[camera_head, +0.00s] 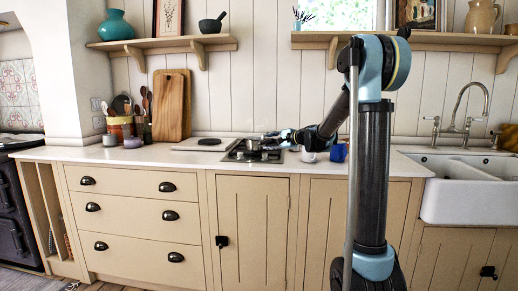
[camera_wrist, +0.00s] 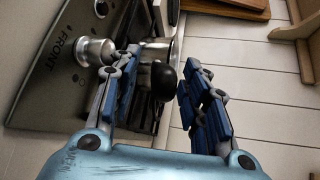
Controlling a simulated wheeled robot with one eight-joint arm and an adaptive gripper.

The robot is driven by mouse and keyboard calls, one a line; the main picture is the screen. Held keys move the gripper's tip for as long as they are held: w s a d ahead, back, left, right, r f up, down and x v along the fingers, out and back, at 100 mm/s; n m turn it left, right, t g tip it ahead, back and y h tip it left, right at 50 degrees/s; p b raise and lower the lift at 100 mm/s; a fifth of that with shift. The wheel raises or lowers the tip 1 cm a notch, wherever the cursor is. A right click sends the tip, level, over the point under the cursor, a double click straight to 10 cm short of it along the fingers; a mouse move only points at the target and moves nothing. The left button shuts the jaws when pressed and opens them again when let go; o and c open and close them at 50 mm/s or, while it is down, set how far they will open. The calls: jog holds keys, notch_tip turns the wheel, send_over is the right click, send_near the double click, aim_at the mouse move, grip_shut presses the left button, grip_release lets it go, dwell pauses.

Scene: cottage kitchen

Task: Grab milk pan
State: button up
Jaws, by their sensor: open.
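The milk pan (camera_head: 253,144) appears as a small steel pan on the hob in the head view. My gripper (camera_head: 280,139) is just to its right, low over the counter. In the wrist view, my gripper (camera_wrist: 160,63) is open, its two blue-padded fingers apart. A dark rounded end, seemingly of the milk pan's handle (camera_wrist: 163,78), shows between the fingers, closer to the left one. Steel shows just behind it. The left finger hides part of the pan, and I cannot tell whether it touches.
The hob (camera_head: 237,155) is set in the white counter; in the wrist view a silver knob-like part (camera_wrist: 95,50) stands left of the fingers. A white mug (camera_head: 308,156) and a blue mug (camera_head: 338,153) stand right of the hob. A cutting board (camera_head: 172,105) leans at left.

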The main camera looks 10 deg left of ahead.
jog(key=shift+w+a+f, duration=0.15)
jog(key=shift+w+a, duration=0.25)
jog(key=shift+a, duration=0.1)
grip_shut()
